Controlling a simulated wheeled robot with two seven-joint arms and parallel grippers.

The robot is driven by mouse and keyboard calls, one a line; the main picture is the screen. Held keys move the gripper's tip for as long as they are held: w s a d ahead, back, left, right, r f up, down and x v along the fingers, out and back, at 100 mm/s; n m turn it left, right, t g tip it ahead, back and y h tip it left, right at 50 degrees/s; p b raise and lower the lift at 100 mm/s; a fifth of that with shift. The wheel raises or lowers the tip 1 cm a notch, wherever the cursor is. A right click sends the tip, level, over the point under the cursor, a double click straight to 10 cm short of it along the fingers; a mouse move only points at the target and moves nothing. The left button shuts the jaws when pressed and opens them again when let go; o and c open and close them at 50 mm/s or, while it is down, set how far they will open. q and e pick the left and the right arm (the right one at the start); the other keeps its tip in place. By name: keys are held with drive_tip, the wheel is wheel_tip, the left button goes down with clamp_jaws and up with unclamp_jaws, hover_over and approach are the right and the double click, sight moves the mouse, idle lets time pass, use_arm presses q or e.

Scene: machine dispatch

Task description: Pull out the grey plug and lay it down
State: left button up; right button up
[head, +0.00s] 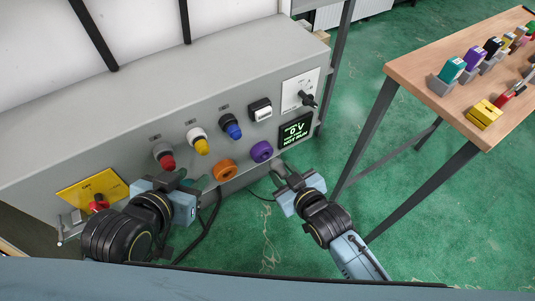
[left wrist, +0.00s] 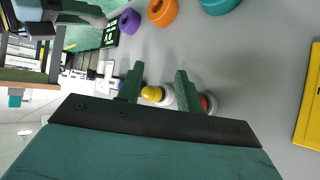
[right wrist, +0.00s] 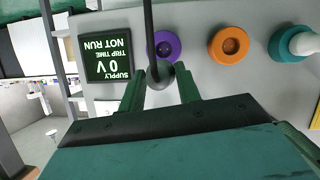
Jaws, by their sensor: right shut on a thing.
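The grey plug (right wrist: 161,76) is between the fingertips of my right gripper (right wrist: 159,88) in the right wrist view, with its dark cable running up the picture. In the head view my right gripper (head: 284,172) is in front of the cabinet, below the display and right of the purple socket (head: 261,152); the plug is hard to make out there. The purple socket (right wrist: 164,46) and orange socket (right wrist: 229,44) look empty, and the plug appears apart from them. My left gripper (left wrist: 157,82) is open and empty, in front of the panel near the red and yellow lamps.
The grey cabinet (head: 120,120) carries lamps, a black switch and a lit display (head: 296,130) reading 0 V, NOT RUN. A wooden table (head: 425,88) with several coloured parts stands at right. Dark cables hang below the panel.

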drive_tip(key=shift+r+p, duration=2.65)
drive_tip(key=shift+f, duration=0.1)
